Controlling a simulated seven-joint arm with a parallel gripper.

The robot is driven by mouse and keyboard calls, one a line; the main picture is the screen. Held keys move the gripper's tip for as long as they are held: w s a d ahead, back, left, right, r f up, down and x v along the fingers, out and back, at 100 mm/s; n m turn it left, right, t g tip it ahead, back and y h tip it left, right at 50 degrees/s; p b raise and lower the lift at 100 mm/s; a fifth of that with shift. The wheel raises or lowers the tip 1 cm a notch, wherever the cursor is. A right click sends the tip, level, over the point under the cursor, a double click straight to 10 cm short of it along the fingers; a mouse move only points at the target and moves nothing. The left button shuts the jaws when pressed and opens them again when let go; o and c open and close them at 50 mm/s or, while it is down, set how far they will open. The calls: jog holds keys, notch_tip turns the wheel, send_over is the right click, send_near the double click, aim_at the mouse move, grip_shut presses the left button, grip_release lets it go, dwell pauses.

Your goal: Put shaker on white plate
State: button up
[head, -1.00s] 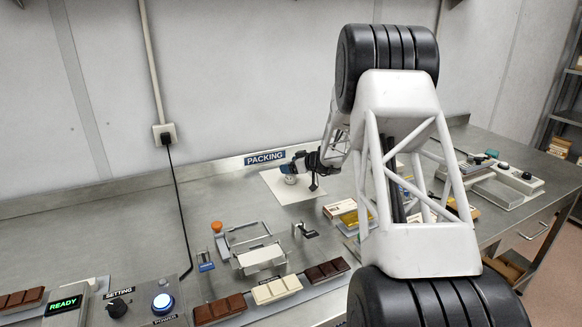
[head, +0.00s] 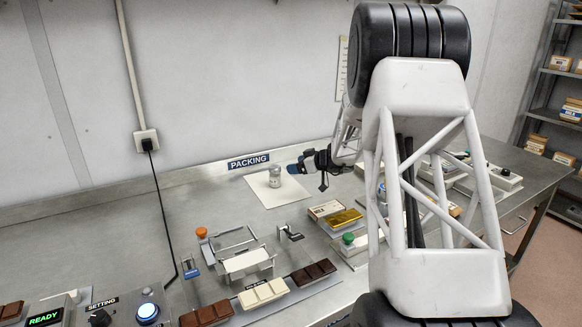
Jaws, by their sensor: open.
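The shaker (head: 275,176), a small grey cylinder, stands upright on the white plate (head: 266,195), a flat white sheet in front of the PACKING sign in the head view. My gripper (head: 297,168) is just to the right of the shaker, with a visible gap between them. It is open and empty. My arm comes in from the right and hides part of the bench behind it.
A metal frame fixture (head: 236,250) stands in front of the plate. Chocolate bars (head: 264,293) lie along the front. Boxes and a gold bar (head: 345,219) lie to the right. A power cord (head: 165,210) hangs at left. Bare bench lies left of the plate.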

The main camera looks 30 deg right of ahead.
jog(key=shift+s+d+r, duration=0.15)
jog(key=shift+s, duration=0.15)
dwell(0.6)
jog(key=s+a+r+m+g, duration=0.1)
jog(key=s+a+r+g, duration=0.4)
jog(key=s+a, duration=0.7)
jog(key=s+a+r+m+g, duration=0.1)
jog(key=s+a+r+g, duration=0.1)
jog(key=s+a+r, duration=0.8)
jog(key=s+a+f+m+h, duration=0.1)
jog(key=s+a+h, duration=0.1)
jog(key=s, duration=0.8)
jog(key=s+a+f+m+g+h, duration=0.1)
jog(key=s+a, duration=0.4)
jog(key=s, duration=0.5)
jog(key=s+a+f+m+h, duration=0.2)
jog(key=s+a+h, duration=0.2)
jog(key=s, duration=0.7)
jog(key=shift+a+f+m+g, duration=0.2)
jog(key=shift+m+g, duration=0.1)
jog(key=shift+g, duration=0.1)
